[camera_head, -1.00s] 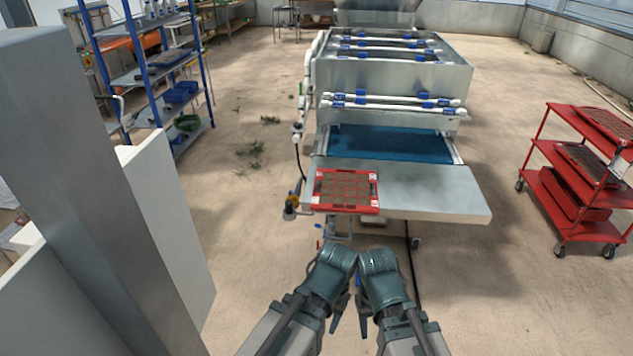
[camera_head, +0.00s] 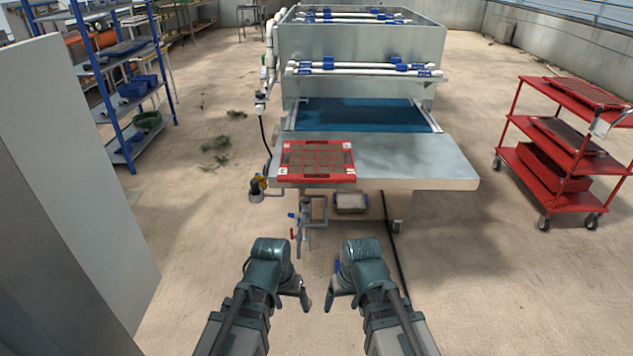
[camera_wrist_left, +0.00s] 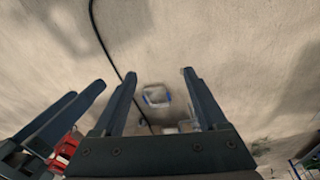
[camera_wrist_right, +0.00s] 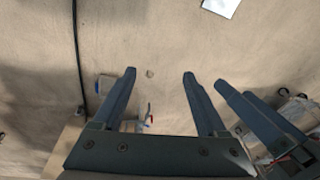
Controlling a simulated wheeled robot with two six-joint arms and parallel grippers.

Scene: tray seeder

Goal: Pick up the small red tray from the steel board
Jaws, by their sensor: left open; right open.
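The small red tray (camera_head: 284,172), with a grid of brown cells, lies flat on the near left corner of the steel board (camera_head: 415,160). Its front edge is close to the board's front edge. My left gripper (camera_head: 304,293) and my right gripper (camera_head: 331,295) hang over the floor in front of the board, low in the head view and apart from the tray. Both are empty. The spread fingers of my left gripper show in the left wrist view (camera_wrist_left: 157,72), and those of my right gripper in the right wrist view (camera_wrist_right: 160,73).
A steel machine (camera_head: 360,45) with a blue belt (camera_head: 360,116) stands behind the board. Pipes and a valve (camera_head: 306,215) hang below its left corner. A red trolley (camera_head: 565,157) stands at right, a blue shelf (camera_head: 110,80) at left. The floor before the board is clear.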

